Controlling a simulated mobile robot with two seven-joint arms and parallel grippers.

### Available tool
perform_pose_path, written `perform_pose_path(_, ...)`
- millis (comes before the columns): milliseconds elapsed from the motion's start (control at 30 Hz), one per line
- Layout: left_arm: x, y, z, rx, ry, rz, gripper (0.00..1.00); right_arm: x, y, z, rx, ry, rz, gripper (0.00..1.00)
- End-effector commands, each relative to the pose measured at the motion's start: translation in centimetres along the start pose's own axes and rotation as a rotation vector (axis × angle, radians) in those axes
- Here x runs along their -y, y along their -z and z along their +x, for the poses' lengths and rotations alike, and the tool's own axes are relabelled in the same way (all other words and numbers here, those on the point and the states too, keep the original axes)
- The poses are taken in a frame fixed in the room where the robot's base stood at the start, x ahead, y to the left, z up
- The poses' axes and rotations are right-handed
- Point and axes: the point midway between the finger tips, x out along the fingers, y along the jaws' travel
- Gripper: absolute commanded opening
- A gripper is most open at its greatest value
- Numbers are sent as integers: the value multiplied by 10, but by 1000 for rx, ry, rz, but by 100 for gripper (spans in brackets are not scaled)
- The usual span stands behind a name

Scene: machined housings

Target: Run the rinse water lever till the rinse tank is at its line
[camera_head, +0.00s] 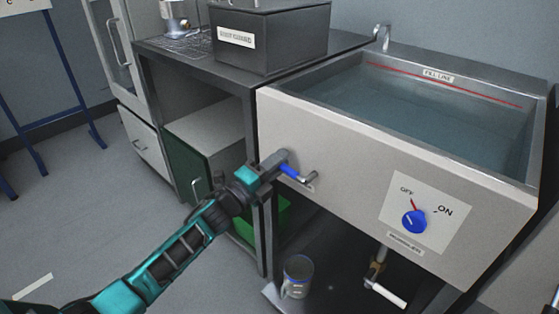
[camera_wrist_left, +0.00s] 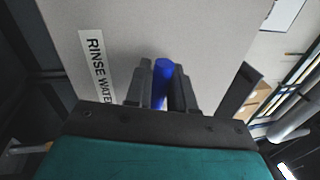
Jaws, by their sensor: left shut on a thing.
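The rinse tank (camera_head: 283,108) is a pale-fronted basin at the right. The water (camera_head: 420,105) in it stands below the red line (camera_head: 440,84) marked "FILL LINE" on the back wall. The rinse water lever (camera_head: 290,171) has a blue handle and sticks out of the tank's front panel at the left. My left gripper (camera_head: 281,168) is shut on the blue handle. In the left wrist view its fingers (camera_wrist_left: 160,88) stand on either side of the blue lever (camera_wrist_left: 162,78), beside a "RINSE WATE" label (camera_wrist_left: 97,65), partly hidden. My right gripper is out of view.
A blue OFF/ON knob (camera_head: 414,221) sits on the panel to the right. Below the tank are a can (camera_head: 298,276) and a pipe with a white handle (camera_head: 385,293). A dark labelled box (camera_head: 270,42) stands on the bench.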

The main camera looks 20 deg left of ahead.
Motion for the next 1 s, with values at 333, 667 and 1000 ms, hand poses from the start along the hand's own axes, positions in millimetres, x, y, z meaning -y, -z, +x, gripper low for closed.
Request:
perform_pose_path(333, -10, 0, -2, 25, 0, -113, 0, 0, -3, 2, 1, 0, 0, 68)
perform_pose_path(667, -11, 0, -2, 27, 0, -129, 0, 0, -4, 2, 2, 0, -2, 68)
perform_pose_path(1000, -11, 1, -2, 26, 0, -128, 41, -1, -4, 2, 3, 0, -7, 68)
